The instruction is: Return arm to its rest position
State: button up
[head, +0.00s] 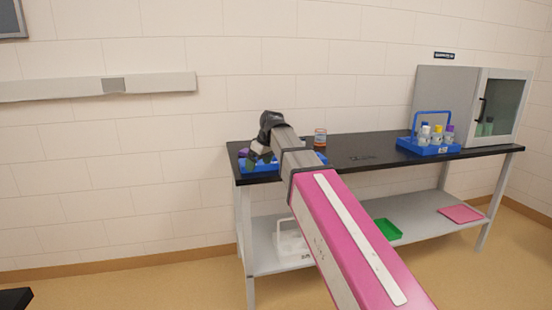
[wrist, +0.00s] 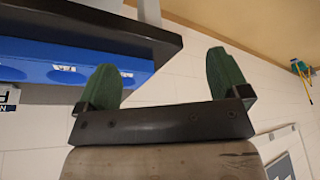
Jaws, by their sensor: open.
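My arm reaches from the lower right of the head view towards the left end of a black-topped bench (head: 375,148). My gripper (head: 258,158) is at that end, in front of a blue tray or rack (head: 262,165) that it partly hides. In the wrist view my gripper (wrist: 168,85) shows two green fingers standing wide apart, with nothing between them. A blue rack (wrist: 75,65) with round recesses and small white labels lies beyond the left finger, by a dark bench edge (wrist: 110,25).
A blue carrier (head: 428,147) with several capped bottles and a glass-fronted cabinet (head: 498,105) stand at the right. The lower shelf holds a green tray (head: 388,229), a pink tray (head: 461,214) and a white rack (head: 290,243).

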jog(key=s+d+f+m+h, duration=0.1)
jog(key=s+d+f+m, duration=0.15)
jog(key=d+f, duration=0.6)
jog(key=s+d+f+m+h, duration=0.1)
jog(key=s+d+f+m, duration=0.3)
jog(key=f, duration=0.8)
jog(key=s+d+f+m+g, duration=0.1)
jog(key=s+d+f+m, duration=0.1)
jog(key=s+d+f, duration=0.3)
jog(key=s+d+f+m+g+h, duration=0.1)
jog(key=s+d+f+m, duration=0.1)
jog(key=s+d+f, duration=0.4)
notch_tip(320, 180, down, 5)
jog(key=shift+d+f, duration=0.1)
jog(key=shift+d, duration=0.9)
jog(key=shift+w, duration=0.1)
